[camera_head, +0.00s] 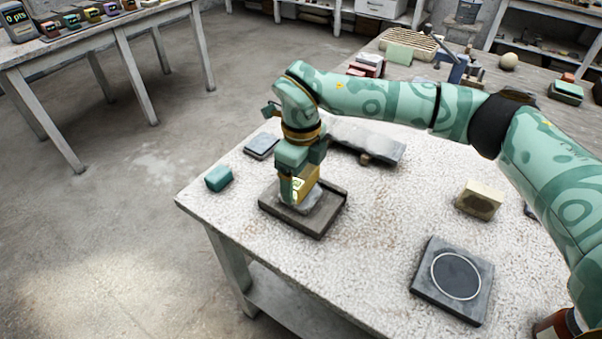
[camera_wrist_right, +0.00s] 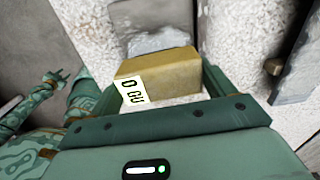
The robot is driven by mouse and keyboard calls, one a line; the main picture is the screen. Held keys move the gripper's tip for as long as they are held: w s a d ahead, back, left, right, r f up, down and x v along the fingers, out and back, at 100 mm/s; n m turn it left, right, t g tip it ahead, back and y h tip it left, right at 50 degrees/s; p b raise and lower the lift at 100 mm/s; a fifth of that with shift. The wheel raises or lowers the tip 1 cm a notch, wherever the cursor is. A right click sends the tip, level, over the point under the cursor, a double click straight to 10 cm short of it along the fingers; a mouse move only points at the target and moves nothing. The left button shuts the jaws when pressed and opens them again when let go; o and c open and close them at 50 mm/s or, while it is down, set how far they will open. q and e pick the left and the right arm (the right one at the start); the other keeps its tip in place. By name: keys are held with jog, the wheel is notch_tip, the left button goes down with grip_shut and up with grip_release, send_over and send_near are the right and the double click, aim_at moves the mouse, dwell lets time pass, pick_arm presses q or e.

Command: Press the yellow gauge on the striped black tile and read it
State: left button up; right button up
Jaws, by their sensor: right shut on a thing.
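My right gripper (camera_head: 299,184) is shut on the yellow gauge (camera_head: 311,179), which also shows between its fingers in the wrist view (camera_wrist_right: 172,72). The gauge's pale display, tilted in the wrist view, seems to read 0 GU. The gauge is held low over a rough light-grey stone piece in a dark grey tray (camera_head: 328,211). I cannot tell whether it touches the stone. I see no clear stripes on any dark tile. A patterned teal limb at the left of the wrist view looks like my left arm; its gripper (camera_wrist_right: 55,77) is too small to judge.
A dark slab with a white ring (camera_head: 436,294) lies at the front right. A teal block (camera_head: 218,178), a small grey-blue tile (camera_head: 262,145), a long grey slab (camera_head: 385,147) and a cream block (camera_head: 480,200) surround the tray. The table's front middle is clear.

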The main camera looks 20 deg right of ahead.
jog(key=shift+f, duration=0.45)
dwell(0.6)
jog(key=shift+f, duration=0.15)
dwell(1.4)
notch_tip(320, 180, up, 7)
jog(key=p, duration=0.5)
jog(key=shift+r+p, duration=0.2)
jog(key=shift+p, duration=0.2)
jog(key=shift+f, duration=0.1)
dwell(1.0)
